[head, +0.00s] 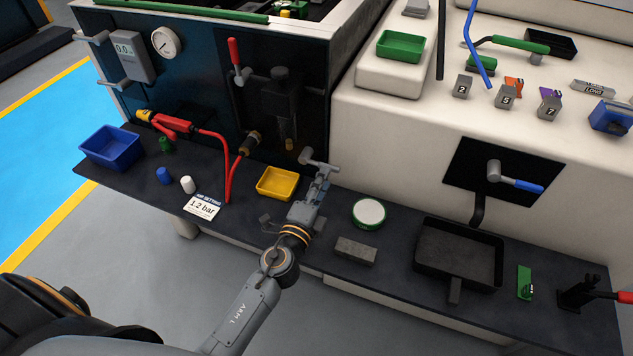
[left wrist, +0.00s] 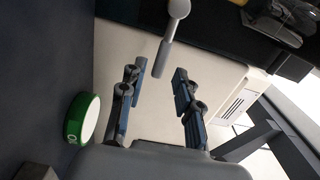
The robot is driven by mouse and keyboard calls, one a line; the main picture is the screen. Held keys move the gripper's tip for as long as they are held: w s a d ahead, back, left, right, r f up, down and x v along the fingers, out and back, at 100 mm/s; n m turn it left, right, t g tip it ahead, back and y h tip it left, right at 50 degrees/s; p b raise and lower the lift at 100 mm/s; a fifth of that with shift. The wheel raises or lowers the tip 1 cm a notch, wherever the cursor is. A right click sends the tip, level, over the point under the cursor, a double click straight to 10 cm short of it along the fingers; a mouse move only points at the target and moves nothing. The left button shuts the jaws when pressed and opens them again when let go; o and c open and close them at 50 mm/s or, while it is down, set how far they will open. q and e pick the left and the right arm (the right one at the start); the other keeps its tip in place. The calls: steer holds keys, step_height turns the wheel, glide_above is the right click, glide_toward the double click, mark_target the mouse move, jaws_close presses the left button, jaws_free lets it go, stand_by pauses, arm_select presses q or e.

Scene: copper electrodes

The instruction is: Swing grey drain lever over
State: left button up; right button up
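The grey drain lever (head: 310,156) sticks out at the lower front of the dark tank, with a round hub and a short straight handle. In the left wrist view the grey lever (left wrist: 167,42) shows at the top, its handle end pointing down toward the gap between my fingertips. My left gripper (head: 322,178) is right at the lever in the head view, partly overlapping it. In the left wrist view my left gripper (left wrist: 160,80) is open, with a finger on each side and nothing clasped. Contact with the lever cannot be made out. My right gripper is out of view.
A yellow tray (head: 278,184) stands left of my gripper. A green-rimmed round tin (head: 369,213) and a grey block (head: 356,250) lie to its right. A blue-handled lever (head: 516,183) is farther right above a black pan (head: 457,260). A red hose (head: 228,165) hangs at left.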

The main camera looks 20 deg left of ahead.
arm_select(q)
steer(key=w, duration=0.3)
steer(key=shift+w, duration=0.15)
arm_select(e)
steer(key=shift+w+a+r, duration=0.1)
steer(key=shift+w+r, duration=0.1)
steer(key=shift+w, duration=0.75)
arm_select(q)
steer(key=shift+w, duration=0.25)
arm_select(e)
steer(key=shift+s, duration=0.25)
arm_select(q)
jaws_close()
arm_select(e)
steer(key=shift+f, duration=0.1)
